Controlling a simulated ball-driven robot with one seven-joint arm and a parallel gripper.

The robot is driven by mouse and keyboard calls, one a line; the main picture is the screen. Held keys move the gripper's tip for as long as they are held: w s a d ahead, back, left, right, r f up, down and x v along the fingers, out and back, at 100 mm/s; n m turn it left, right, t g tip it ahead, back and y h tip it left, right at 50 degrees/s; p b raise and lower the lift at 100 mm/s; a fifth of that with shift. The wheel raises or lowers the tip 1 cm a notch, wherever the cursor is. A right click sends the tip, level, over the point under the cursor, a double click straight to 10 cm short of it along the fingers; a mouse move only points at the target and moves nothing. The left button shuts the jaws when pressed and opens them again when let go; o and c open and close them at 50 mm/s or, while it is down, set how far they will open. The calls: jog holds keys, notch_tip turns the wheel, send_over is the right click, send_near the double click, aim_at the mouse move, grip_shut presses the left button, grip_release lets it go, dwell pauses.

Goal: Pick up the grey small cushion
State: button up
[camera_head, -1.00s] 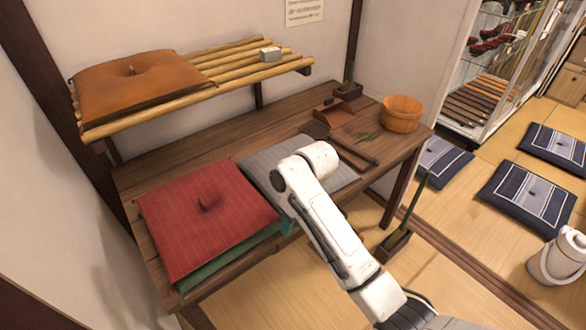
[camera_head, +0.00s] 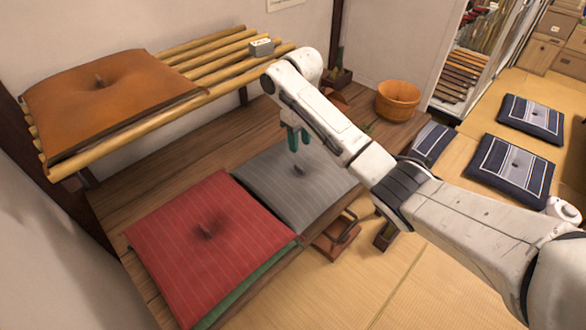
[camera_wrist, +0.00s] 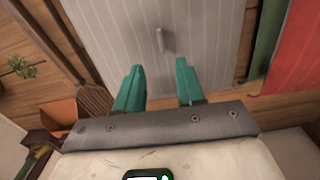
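The grey small cushion (camera_head: 278,190), with pale stripes and a tuft in its middle, lies flat on the wooden table, right of the red cushion. It fills much of the wrist view (camera_wrist: 207,38). My gripper (camera_head: 299,140) has green fingers pointing down and is over the back part of the grey cushion, close to its tuft. In the wrist view my gripper (camera_wrist: 158,72) is open, with nothing between its fingers. The tuft (camera_wrist: 160,40) shows just ahead of the gap. I cannot tell whether the fingertips touch the fabric.
A red cushion (camera_head: 180,235) lies on a green cushion (camera_head: 240,300) at the left. A slatted shelf (camera_head: 150,128) above the table holds an orange cushion (camera_head: 75,105) and a small grey box (camera_head: 261,47). A wooden tub (camera_head: 398,100) stands at the table's far right.

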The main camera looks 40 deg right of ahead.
send_over(299, 167)
jog(key=f, duration=0.4)
jog(key=shift+w+d+f, duration=0.15)
jog(key=shift+d+f, duration=0.05)
jog(key=shift+a+f, duration=0.1)
jog(key=shift+f, duration=2.55)
jog(key=shift+c, duration=0.2)
grip_shut()
